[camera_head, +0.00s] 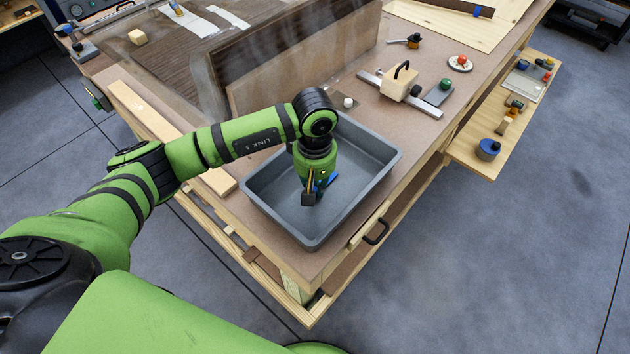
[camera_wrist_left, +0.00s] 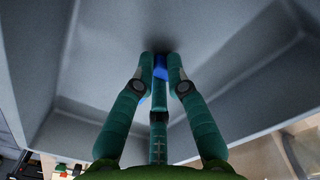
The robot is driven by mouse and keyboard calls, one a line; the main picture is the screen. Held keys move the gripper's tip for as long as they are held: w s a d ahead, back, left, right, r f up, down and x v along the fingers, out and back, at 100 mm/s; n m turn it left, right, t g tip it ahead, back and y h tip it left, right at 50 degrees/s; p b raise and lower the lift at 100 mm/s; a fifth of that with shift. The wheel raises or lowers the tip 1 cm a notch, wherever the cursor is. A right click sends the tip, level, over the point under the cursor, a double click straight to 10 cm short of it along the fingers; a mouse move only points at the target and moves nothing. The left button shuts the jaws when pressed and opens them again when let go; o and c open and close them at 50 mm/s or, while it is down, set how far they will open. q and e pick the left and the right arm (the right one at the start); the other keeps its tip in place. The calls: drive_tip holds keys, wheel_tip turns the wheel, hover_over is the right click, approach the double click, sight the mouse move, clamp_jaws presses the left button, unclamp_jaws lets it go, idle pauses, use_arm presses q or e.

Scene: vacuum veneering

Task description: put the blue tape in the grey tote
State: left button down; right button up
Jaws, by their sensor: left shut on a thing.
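The grey tote (camera_head: 262,207) stands on the near end of the workbench, open at the top. My left gripper (camera_head: 312,194) points down inside the tote's outline, over its floor. It is shut on the blue tape (camera_head: 332,180), which shows only as small blue patches by the fingers. In the left wrist view the blue tape (camera_wrist_left: 160,68) sits between the fingertips (camera_wrist_left: 161,80), mostly hidden by them. The tote's grey walls and floor (camera_wrist_left: 105,60) surround the fingers there. I cannot tell whether the tape touches the floor. My right gripper is not in view.
A tall wooden panel (camera_head: 300,62) stands behind the tote. A wooden block with a black handle (camera_head: 399,84) and a metal bar lie to its right. A side shelf (camera_head: 470,154) holds a blue-topped round item (camera_head: 488,149) and small items. A wood strip (camera_head: 140,106) lies left.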

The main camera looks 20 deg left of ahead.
sight(315, 189)
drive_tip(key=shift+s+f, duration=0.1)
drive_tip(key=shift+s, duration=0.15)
use_arm(q)
drive_tip(key=shift+f, duration=0.2)
drive_tip(key=c, duration=1.2)
unclamp_jaws()
drive_tip(key=shift+c, duration=0.2)
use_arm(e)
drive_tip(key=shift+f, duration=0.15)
use_arm(q)
drive_tip(key=shift+r, duration=0.2)
wheel_tip(315, 189, up, 12)
drive_tip(key=b, duration=0.4)
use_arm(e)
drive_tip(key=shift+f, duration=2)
